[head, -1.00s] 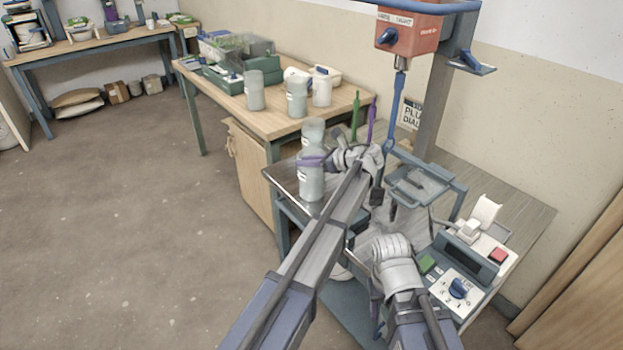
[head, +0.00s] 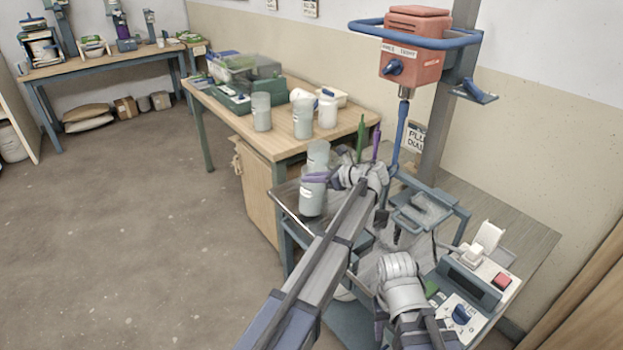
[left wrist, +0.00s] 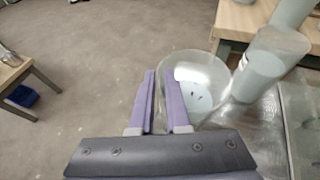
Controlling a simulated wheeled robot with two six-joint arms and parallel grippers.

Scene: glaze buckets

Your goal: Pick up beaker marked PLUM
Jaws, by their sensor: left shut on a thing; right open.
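My left gripper (head: 318,176) is shut on a pale translucent beaker (head: 312,199) near its rim, at the left end of the metal-topped cart. In the left wrist view the purple fingers (left wrist: 160,110) meet the near wall of this beaker (left wrist: 195,85), which looks upright. I cannot read its label, nor tell whether its base touches the cart top. A second similar beaker (head: 318,154) stands right behind it, and also shows in the left wrist view (left wrist: 260,70). My right gripper (head: 379,322) is open at the lower right, mostly hidden by its own wrist.
A wooden table (head: 285,150) behind carries two more beakers (head: 261,112) (head: 302,118), a white jar (head: 327,113) and a green crate (head: 232,100). A red mixer head (head: 415,45) with a blue shaft hangs right of my left gripper. A control box (head: 470,290) stands right. Floor at left is clear.

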